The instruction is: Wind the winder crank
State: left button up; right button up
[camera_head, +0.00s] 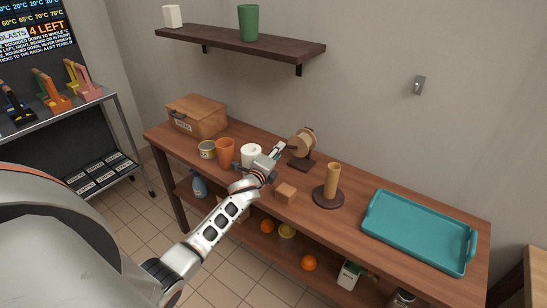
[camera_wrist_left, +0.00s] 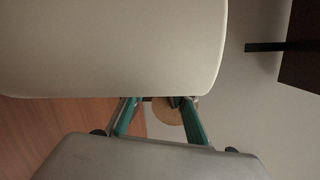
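The winder (camera_head: 301,146) is a tan wooden spool on a dark base, standing near the back of the brown wooden table. My left gripper (camera_head: 281,148) reaches in from the left, with its tips close to the left side of the spool. In the left wrist view, the teal fingers (camera_wrist_left: 158,102) are spread apart, and the tan spool disc (camera_wrist_left: 166,112) shows beyond and between them. A small dark part shows near the right finger. I cannot tell whether it is the crank or whether a finger touches it. My right gripper is not in view.
A shelf (camera_head: 240,44) hangs above.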

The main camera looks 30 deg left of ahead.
pick_arm(q)
jog(key=s+d+r, duration=0.1)
jog(key=s, duration=1)
jog(key=shift+s+d, duration=0.3)
jog(key=shift+d, duration=0.05)
jog(key=shift+r, duration=0.1)
